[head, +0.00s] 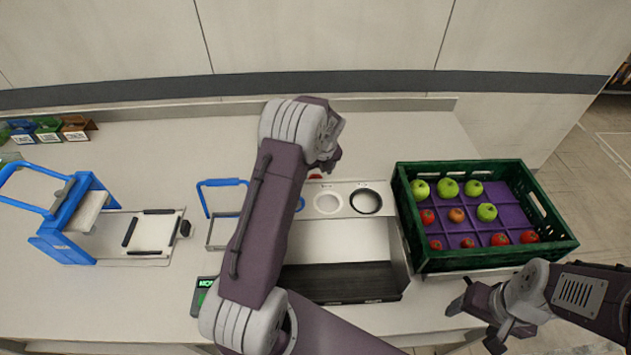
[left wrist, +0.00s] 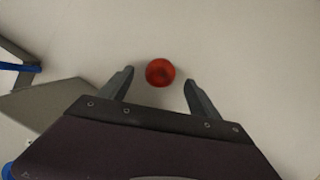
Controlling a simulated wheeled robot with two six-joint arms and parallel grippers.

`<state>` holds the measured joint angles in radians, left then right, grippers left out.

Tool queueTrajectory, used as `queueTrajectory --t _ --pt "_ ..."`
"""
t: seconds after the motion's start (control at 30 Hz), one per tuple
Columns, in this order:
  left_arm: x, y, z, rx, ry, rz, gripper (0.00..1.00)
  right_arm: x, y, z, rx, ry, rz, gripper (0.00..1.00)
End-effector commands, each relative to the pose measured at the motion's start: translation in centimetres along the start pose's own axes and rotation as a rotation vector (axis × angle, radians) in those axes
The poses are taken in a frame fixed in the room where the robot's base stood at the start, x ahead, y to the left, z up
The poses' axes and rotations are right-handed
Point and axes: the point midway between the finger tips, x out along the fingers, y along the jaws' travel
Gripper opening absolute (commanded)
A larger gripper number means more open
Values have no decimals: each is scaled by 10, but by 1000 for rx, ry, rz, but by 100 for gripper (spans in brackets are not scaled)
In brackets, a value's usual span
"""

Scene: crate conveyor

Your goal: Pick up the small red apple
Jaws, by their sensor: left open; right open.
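A small red apple (left wrist: 160,72) lies on the pale counter in the left wrist view, between and slightly beyond the two spread fingertips of my left gripper (left wrist: 158,78). I see a gap on each side of it, and how far below the fingers it lies is hard to tell. In the head view, a sliver of red apple (head: 315,176) shows just below my left gripper (head: 328,163), which hides the rest. My right gripper (head: 480,318) is open and empty, in front of the green crate.
The green crate (head: 490,258) at the right holds several red and green apples in purple compartments. A panel with round rings (head: 328,203) lies beside my left arm. A blue-framed device (head: 75,225) and small bins (head: 48,130) stand at the left.

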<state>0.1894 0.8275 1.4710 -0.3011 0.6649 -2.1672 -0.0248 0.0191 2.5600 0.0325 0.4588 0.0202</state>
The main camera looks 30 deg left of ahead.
Motion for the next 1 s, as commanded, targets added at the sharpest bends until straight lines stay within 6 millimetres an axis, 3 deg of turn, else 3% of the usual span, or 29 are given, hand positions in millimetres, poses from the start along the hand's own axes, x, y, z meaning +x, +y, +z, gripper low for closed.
queueTrajectory --t 0.2,0.47,0.7,1.0 --pt "36 -1 -2 0 2 1 72 -6 0 -1 0 0 0 71" --pt "41 -2 -2 0 0 0 72 -6 0 -1 0 0 0 71" --pt "40 -2 -2 0 0 0 6 -6 0 -1 0 0 0 71" --pt "30 -2 2 -1 -2 -2 6 -5 0 0 0 0 0 71"
